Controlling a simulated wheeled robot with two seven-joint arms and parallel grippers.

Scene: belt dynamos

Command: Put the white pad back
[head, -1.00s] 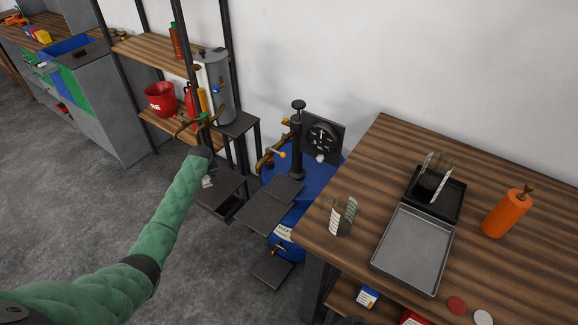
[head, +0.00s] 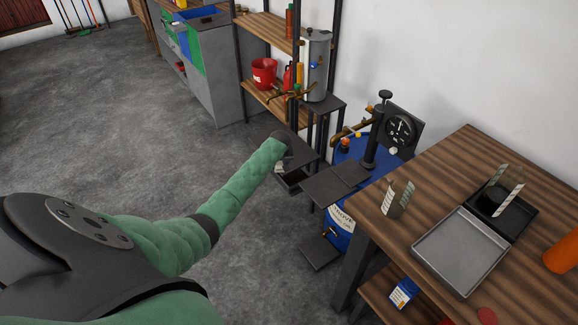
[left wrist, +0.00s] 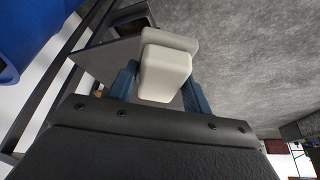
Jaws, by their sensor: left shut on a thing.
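The white pad (left wrist: 167,70), a stepped pale block, is between the two blue fingers of my left gripper (left wrist: 160,88) in the left wrist view. The gripper is shut on it. In the head view, my left gripper (head: 284,158) is at the far end of the green arm, beside a low dark tray stand (head: 292,181). The fingers and the pad are mostly hidden or too small there. In the left wrist view a dark flat plate (left wrist: 105,52) lies behind the pad; I cannot tell whether they touch. My right gripper is not in view.
A blue drum (head: 345,205) with a dark post and round gauge (head: 400,128) stands right of the gripper. Flat dark plates (head: 330,186) jut out before it. A shelf with a grey urn (head: 316,65) is behind. The wooden table (head: 385,235) fills the right; open floor lies left.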

